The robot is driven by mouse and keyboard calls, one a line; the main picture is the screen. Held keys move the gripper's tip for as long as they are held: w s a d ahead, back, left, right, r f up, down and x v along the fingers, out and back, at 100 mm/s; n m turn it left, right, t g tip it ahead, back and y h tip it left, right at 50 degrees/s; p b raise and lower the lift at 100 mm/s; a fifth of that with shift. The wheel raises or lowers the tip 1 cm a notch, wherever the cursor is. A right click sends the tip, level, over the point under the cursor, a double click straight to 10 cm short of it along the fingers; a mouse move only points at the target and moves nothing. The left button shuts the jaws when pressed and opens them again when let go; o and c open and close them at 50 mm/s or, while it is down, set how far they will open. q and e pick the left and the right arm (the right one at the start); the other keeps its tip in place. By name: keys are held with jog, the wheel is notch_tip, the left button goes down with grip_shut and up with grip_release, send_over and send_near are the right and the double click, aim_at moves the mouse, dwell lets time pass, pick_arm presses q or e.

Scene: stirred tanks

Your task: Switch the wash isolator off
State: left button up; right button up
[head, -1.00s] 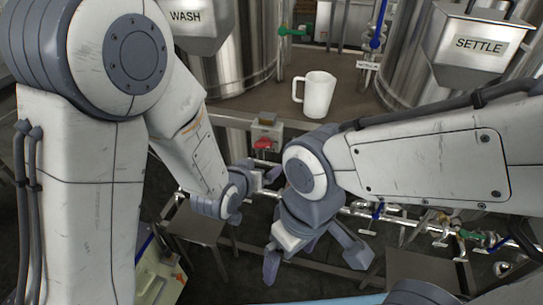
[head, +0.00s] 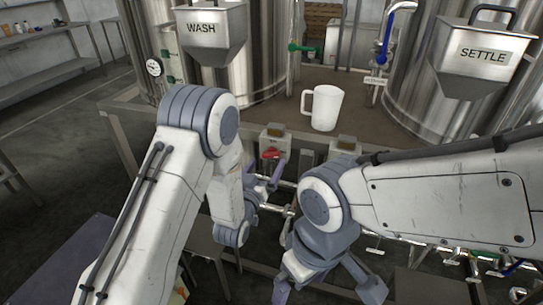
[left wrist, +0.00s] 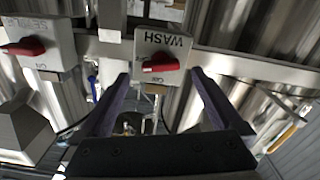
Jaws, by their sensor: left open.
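The wash isolator is a grey box (head: 274,138) with a red handle (head: 270,153) on the front rail below the wash tank. In the left wrist view the box (left wrist: 160,42) reads WASH upside down, and its red handle (left wrist: 161,63) lies roughly crosswise. My left gripper (head: 267,176) is open and empty just below the handle. In the left wrist view its fingertips (left wrist: 158,76) stand on either side of the handle, with no contact visible. My right gripper (head: 326,290) has its fingers spread, empty, low in front of the bench.
A second isolator (left wrist: 25,45) with a red handle is beside it on the rail. A white jug (head: 325,108) stands on the bench. The wash hopper (head: 210,32) and settle hopper (head: 480,55) are behind. Pipes with valves (head: 470,258) run low at right.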

aim_at(271, 157)
pick_arm(q)
jog(key=shift+p+x, duration=0.3)
jog(key=shift+x, duration=1.6)
jog(key=c, duration=1.3)
jog(key=shift+f+m+b, duration=0.2)
jog(key=shift+m+b, duration=0.4)
jog(key=shift+b, duration=0.3)
jog(key=shift+c, duration=0.4)
jog(key=shift+m+b, duration=0.3)
jog(key=shift+m, duration=0.1)
jog(key=shift+r+m, duration=0.15)
jog(key=shift+m, duration=0.25)
